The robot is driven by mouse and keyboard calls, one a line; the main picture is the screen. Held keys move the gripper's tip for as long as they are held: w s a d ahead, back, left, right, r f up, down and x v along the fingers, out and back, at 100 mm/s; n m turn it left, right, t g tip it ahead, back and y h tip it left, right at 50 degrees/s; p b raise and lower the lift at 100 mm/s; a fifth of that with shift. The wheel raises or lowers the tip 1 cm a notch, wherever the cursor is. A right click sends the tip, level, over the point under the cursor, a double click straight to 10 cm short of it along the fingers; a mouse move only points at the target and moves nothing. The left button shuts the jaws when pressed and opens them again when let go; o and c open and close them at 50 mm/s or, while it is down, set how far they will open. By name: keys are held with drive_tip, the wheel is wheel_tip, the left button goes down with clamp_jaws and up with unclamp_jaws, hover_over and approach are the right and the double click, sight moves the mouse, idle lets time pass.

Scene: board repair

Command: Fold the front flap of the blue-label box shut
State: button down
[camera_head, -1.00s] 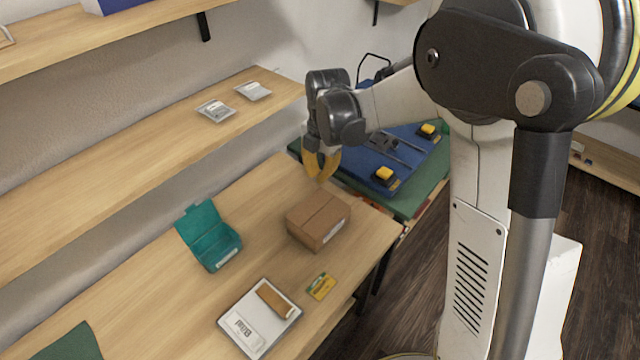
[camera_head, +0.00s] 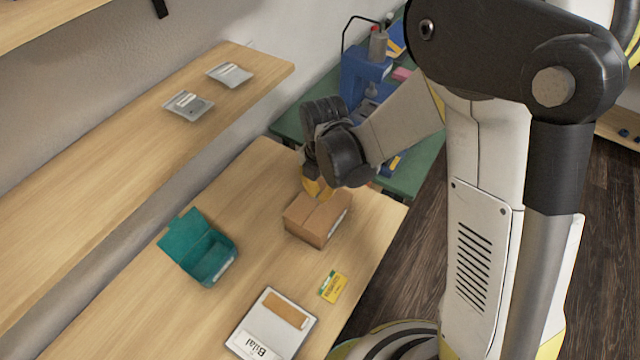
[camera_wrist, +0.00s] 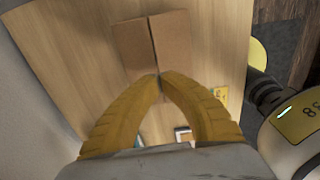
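A brown cardboard box (camera_head: 318,219) stands on the wooden table, with a pale label on its right-hand side; the label's colour is too small to tell. Its top panels lie nearly flat with a seam between them, which shows in the wrist view (camera_wrist: 152,45). I cannot make out a separate raised front flap. My gripper (camera_wrist: 161,77) has yellow curved fingers whose tips meet with nothing between them. In the head view it is at the box's far side, low near its top edge, partly hidden by my wrist. Contact with the box is unclear.
An open teal box (camera_head: 199,249) stands left of the cardboard box. A white tray (camera_head: 250,326) with a brown piece and a yellow card (camera_head: 333,286) lie nearer. A shelf (camera_head: 120,170) with two packets runs along the wall. A green bench (camera_head: 418,165) stands behind.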

sight(318, 206)
drive_tip(key=shift+a+f+b, duration=0.1)
drive_tip(key=shift+f+b, duration=0.6)
drive_tip(key=shift+f, duration=1.5)
drive_tip(key=shift+w, duration=0.1)
drive_tip(key=shift+f+b, duration=0.7)
drive_tip(key=shift+b, duration=0.05)
drive_tip(key=shift+r, duration=0.2)
